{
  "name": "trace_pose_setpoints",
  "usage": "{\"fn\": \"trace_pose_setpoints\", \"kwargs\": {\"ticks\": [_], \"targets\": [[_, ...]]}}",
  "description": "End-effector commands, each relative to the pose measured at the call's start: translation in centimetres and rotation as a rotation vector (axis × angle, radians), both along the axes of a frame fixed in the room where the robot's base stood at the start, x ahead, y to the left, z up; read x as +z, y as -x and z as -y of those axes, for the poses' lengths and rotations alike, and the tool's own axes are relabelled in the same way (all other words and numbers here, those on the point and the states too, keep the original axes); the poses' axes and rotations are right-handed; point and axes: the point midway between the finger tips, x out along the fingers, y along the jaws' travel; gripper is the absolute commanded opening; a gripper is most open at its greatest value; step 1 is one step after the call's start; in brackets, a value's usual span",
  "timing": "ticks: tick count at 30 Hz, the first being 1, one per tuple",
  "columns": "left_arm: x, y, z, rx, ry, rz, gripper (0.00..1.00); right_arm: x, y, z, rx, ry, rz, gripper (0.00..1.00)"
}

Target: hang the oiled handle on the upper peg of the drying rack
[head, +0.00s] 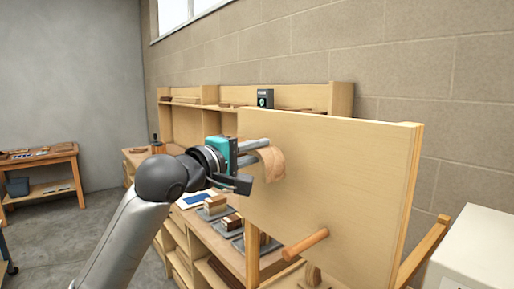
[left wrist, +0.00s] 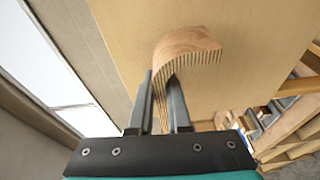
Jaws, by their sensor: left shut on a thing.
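The handle (head: 272,164) is a curved piece of pale laminated wood with a hooked end. My left gripper (head: 262,153) is shut on it and holds it in front of the upper left part of the drying rack's board (head: 350,175). In the left wrist view the handle (left wrist: 188,42) rises from between the fingers (left wrist: 162,100) and bends to the right, its layered edge showing. I cannot tell whether it touches the board. A lower peg (head: 306,244) sticks out of the board, bare. The upper peg is not visible in either view. My right gripper is not in view.
A long wooden bench (head: 205,228) with stacked blocks (head: 218,206) stands behind and left of the board. A small dark box (head: 265,98) sits on its back shelf. A white cabinet (head: 478,255) is at the right. A side table (head: 42,172) stands far left.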

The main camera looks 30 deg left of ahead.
Motion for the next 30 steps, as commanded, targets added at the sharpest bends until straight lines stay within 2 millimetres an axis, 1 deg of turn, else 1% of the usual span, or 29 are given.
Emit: {"fn": "trace_pose_setpoints", "kwargs": {"ticks": [11,19,30], "targets": [[0.05,0.02,-0.01,0.000,-0.001,0.002,0.00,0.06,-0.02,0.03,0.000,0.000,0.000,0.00],[0.07,0.06,0.06,0.000,0.000,0.003,0.00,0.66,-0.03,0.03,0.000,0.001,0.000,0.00],[-0.01,0.06,0.07,0.000,-0.001,0.002,0.00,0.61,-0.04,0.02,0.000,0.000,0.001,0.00]]}}
